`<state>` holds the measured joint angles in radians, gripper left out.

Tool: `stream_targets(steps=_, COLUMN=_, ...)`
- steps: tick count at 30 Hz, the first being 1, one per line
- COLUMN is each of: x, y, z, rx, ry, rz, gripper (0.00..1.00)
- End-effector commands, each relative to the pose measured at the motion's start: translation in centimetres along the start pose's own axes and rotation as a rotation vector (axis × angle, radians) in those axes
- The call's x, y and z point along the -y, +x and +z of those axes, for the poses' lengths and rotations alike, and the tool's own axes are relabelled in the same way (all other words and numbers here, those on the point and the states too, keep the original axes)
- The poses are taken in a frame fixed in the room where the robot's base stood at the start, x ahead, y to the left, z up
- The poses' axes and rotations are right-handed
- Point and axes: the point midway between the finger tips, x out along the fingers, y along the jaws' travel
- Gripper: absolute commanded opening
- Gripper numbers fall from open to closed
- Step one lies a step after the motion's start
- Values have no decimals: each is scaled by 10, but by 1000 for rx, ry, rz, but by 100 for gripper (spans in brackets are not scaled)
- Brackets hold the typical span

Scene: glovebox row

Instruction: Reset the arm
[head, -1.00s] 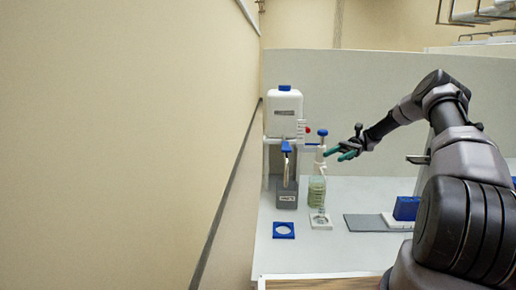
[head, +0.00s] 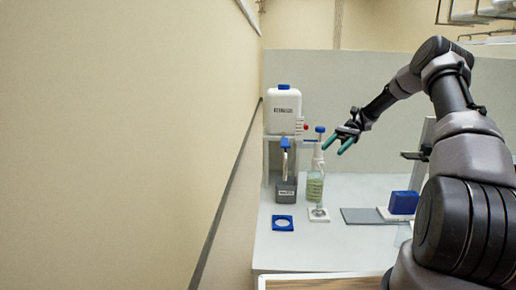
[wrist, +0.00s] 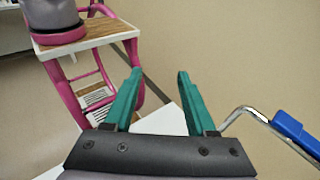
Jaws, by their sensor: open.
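My gripper (head: 336,145) is open and empty, with green fingers, held in the air above the bench near the bottle with the blue top. In the wrist view my gripper (wrist: 158,98) has its two fingers well apart with nothing between them. My arm reaches in from the right side of the head view. The bottle (head: 315,187) stands upright just below and left of the fingers, apart from them as far as I can tell.
A white dispenser (head: 284,112) with a blue lever stands at the back left. A blue square holder (head: 283,223), a grey mat (head: 362,216) and a blue block (head: 404,202) sit on the white bench (head: 330,252). A wall runs along the left.

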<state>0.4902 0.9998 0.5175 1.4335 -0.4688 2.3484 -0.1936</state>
Motion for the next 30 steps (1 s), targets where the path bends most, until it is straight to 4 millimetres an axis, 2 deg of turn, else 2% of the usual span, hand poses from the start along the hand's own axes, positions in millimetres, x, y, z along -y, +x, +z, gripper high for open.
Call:
stream_targets(steps=7, x=-6, y=19, z=45, rx=-225, ry=-43, rz=70, gripper=56)
stream_targets(steps=14, x=-25, y=44, z=99, rx=-536, ry=-115, rz=134, gripper=56)
stream_targets(steps=21, x=-52, y=69, z=150, rx=-855, ry=-214, rz=153, gripper=56)
stream_targets(steps=30, x=-94, y=98, z=203, rx=-1237, ry=-369, rz=102, gripper=56)
